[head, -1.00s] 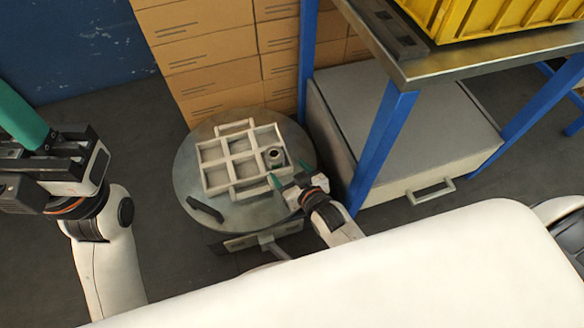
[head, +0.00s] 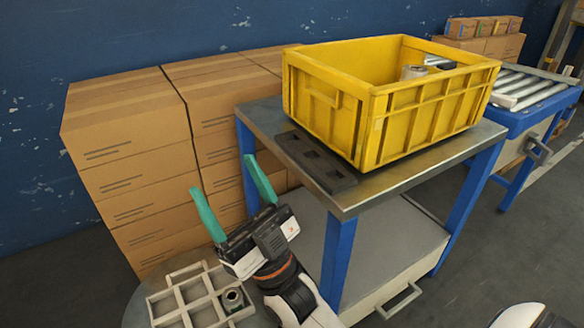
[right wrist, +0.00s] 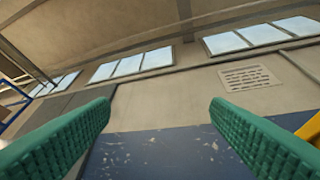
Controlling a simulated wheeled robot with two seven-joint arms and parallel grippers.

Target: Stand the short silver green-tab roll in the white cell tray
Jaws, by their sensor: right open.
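The white cell tray (head: 163,307) is at the lower left of the head view, cut off by the bottom edge. The roll is too small to make out a tab. My right gripper (head: 222,175) is above the tray, its green fingers apart and pointing up, with nothing between them. The right wrist view shows both fingers (right wrist: 160,112) apart and empty. My left gripper is out of view.
A yellow crate (head: 345,125) stands on the metal-topped table (head: 262,118), with a silver roll (head: 413,72) inside. A dark slotted block (head: 315,162) lies before the crate. Stacked cartons (head: 130,150) stand behind the tray. A roller conveyor (head: 530,90) is at the right.

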